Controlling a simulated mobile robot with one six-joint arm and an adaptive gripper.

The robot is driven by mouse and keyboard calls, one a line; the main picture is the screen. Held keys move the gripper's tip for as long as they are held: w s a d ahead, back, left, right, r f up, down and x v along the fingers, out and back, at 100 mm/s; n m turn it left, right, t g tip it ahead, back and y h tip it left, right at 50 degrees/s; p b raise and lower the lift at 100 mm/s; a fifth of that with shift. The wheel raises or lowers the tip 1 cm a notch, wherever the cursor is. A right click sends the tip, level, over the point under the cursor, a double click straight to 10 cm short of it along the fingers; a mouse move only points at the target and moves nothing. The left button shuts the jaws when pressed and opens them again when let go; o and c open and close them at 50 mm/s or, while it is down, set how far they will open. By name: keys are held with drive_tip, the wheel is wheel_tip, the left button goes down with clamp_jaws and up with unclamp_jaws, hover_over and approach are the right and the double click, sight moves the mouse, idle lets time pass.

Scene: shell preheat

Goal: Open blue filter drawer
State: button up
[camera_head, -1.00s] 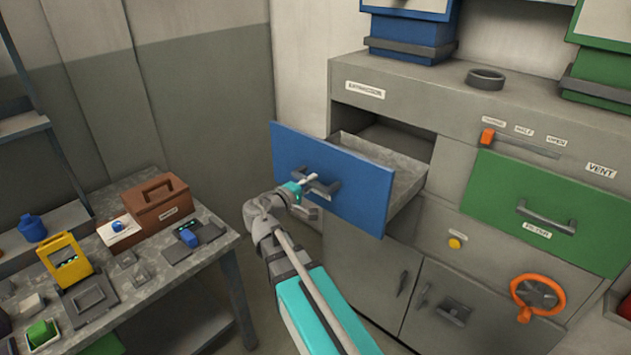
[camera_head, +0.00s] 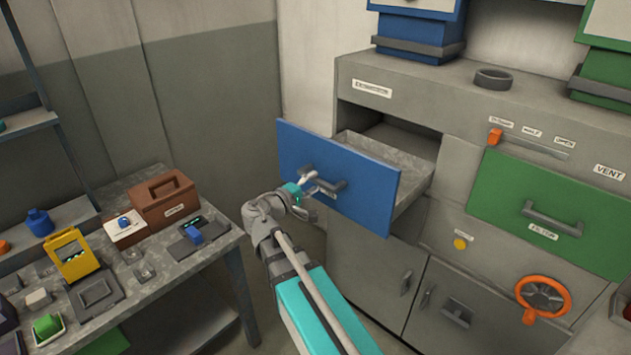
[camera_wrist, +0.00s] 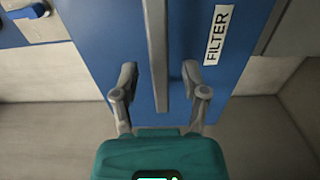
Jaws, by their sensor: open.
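The blue filter drawer (camera_head: 370,200) is pulled well out of the grey cabinet, and its open grey inside shows behind the front. Its dark bar handle (camera_head: 334,188) is on the front face. My gripper (camera_head: 312,183) is in front of the drawer, at the handle's left end. In the wrist view, my gripper's two fingers (camera_wrist: 159,72) are spread apart with the grey handle (camera_wrist: 157,35) lying between them in the picture, touching neither. A white FILTER label (camera_wrist: 216,35) is right of the handle on the blue front.
A green drawer (camera_head: 540,210) to the right is shut. An orange wheel (camera_head: 541,296) and a lever (camera_head: 495,137) are on the cabinet (camera_head: 440,90). A workbench (camera_head: 150,290) with a brown box (camera_head: 162,199) and small devices stands at the left.

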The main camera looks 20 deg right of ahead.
drive_tip(key=v, duration=1)
idle(0.6)
drive_tip(key=s+d+f+m+g+y+p, duration=0.1)
drive_tip(key=s+d+f+m+g+y, duration=0.15)
drive_tip(key=f+y, duration=0.35)
drive_tip(key=s+d+f+m+g+y+p, duration=0.1)
drive_tip(key=s+d+f+m+g+y, duration=0.1)
drive_tip(key=s+f+g+y, duration=0.35)
drive_tip(key=a+f+y, duration=0.1)
drive_tip(key=s+a+f+y+p, duration=0.1)
drive_tip(key=y, duration=0.1)
drive_tip(key=a+f+m+y, duration=0.1)
drive_tip(key=a, duration=0.1)
drive_tip(key=shift+s+f+y, duration=0.25)
drive_tip(key=shift+s+f, duration=0.05)
drive_tip(key=shift+s, duration=0.05)
